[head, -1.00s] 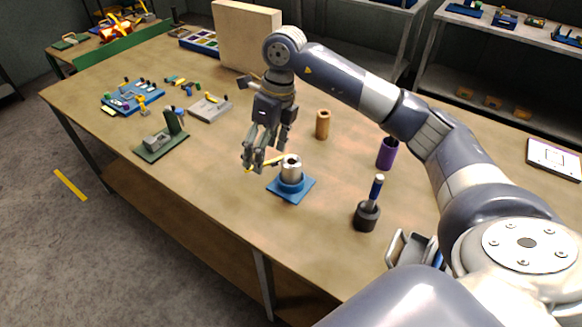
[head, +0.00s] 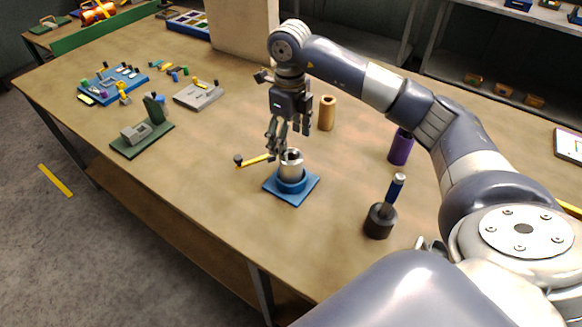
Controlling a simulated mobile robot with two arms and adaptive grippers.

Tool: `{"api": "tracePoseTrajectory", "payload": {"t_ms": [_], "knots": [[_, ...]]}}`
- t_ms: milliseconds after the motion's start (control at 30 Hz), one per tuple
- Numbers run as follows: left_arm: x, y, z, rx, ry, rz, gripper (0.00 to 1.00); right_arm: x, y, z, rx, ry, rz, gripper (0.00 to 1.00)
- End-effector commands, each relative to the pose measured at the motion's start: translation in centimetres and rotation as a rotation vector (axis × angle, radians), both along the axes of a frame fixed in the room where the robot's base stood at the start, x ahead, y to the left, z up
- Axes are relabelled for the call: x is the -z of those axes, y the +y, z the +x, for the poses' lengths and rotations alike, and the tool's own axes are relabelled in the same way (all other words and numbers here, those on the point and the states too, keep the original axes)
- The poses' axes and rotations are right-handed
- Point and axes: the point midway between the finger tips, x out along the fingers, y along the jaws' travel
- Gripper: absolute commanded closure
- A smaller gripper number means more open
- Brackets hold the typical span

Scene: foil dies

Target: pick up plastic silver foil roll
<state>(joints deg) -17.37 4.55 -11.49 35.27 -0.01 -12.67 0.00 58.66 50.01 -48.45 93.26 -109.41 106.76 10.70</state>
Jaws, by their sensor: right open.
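The silver foil roll (head: 291,162) is a short, shiny upright cylinder with a dark hole in its top. It stands in a round blue holder on a square blue base (head: 306,191) in the middle of the table. My right gripper (head: 277,150) points down, open and empty, just behind and slightly left of the roll's top. Its fingertips overlap the roll's upper edge in the picture, and I cannot tell whether they touch it. My left gripper is out of view.
A yellow-handled tool (head: 252,160) lies left of the holder. A copper-coloured roll (head: 327,113) and a purple roll (head: 401,147) stand behind and to the right. A dark pot with a blue-handled tool (head: 379,222) stands at front right. The table's front left is clear.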

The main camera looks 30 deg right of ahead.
Motion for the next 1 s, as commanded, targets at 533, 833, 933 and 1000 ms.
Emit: {"api": "tracePoseTrajectory", "payload": {"t_ms": [533,833,933,1000], "knots": [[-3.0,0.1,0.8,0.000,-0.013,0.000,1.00,6.2,-0.3,-0.1,0.000,0.003,0.001,0.28],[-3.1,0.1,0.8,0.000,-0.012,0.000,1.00,7.3,-0.3,0.0,-0.001,-0.002,0.001,0.28],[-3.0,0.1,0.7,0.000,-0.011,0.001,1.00,7.3,-0.3,0.0,-0.001,-0.002,0.001,0.41],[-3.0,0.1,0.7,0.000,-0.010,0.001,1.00,7.2,-0.3,0.0,-0.001,-0.002,0.001,0.57]]}}
